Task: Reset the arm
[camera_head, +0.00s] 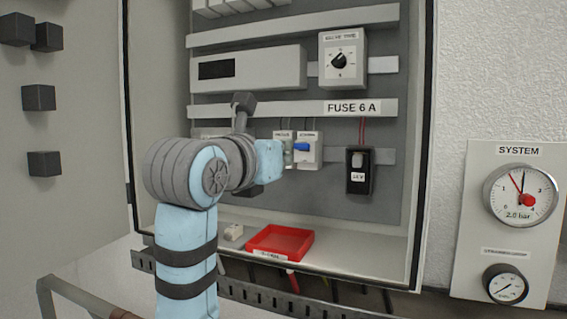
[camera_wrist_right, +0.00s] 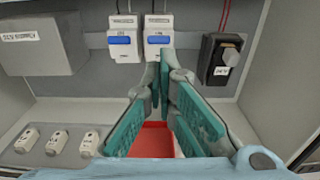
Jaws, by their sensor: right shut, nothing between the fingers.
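My right arm (camera_head: 187,240), light blue and grey, rises in front of the open cabinet in the head view. Its wrist covers part of the lower row of devices, and the fingers are hard to make out there. In the right wrist view my right gripper (camera_wrist_right: 160,75) has its teal-padded fingers together at the tips, with nothing between them. The tips appear below the breakers with blue switches (camera_wrist_right: 125,40) and above the red tray (camera_wrist_right: 153,145). My left gripper is not in view.
A black fuse holder (camera_head: 360,172) and a rotary selector (camera_head: 355,75) are on the cabinet's back panel. Gauges (camera_head: 520,195) hang right. Several dark cubes (camera_head: 39,98) are at left.

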